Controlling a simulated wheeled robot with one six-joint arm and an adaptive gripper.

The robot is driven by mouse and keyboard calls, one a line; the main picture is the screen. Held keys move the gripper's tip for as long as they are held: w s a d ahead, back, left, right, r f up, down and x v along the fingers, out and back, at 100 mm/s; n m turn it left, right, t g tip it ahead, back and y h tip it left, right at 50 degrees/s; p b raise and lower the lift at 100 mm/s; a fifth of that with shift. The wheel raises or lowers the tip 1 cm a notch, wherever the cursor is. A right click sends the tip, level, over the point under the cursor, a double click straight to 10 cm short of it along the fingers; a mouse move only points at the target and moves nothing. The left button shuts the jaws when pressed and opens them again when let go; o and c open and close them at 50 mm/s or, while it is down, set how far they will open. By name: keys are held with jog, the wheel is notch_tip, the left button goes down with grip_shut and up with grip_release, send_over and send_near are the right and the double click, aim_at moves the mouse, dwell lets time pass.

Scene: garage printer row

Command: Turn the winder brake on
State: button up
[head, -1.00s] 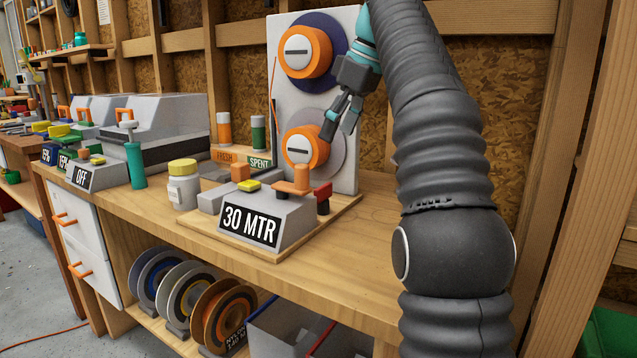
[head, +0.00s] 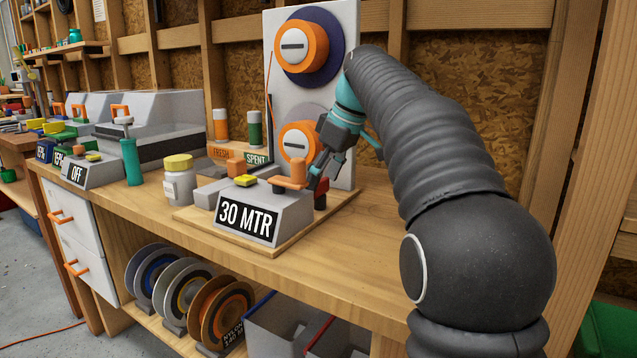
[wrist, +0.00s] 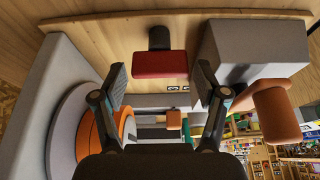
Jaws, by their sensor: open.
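The winder has a white upright panel (head: 345,25) with two orange hubs (head: 302,47) and a grey box labelled 30 MTR (head: 285,222). An orange crank (head: 291,181) sits on top of the box. A red block (head: 322,187) on a dark post stands just right of the box, partly hidden behind my gripper; I take it for the brake. My gripper (head: 317,174) is open beside the crank, by the red block. In the wrist view, the red block (wrist: 160,64) lies ahead, between the lines of my open fingers (wrist: 160,82), with no visible contact.
The lower orange hub (head: 297,144) and panel are close to my gripper, and the crank (wrist: 275,108) is near on the other side. A yellow-lidded jar (head: 178,182) and FRESH and SPENT tubes stand left. The bench right of the winder's wooden base is clear.

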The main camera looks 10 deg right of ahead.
jog(key=shift+w+a+f, duration=0.1)
jog(key=shift+f, duration=0.3)
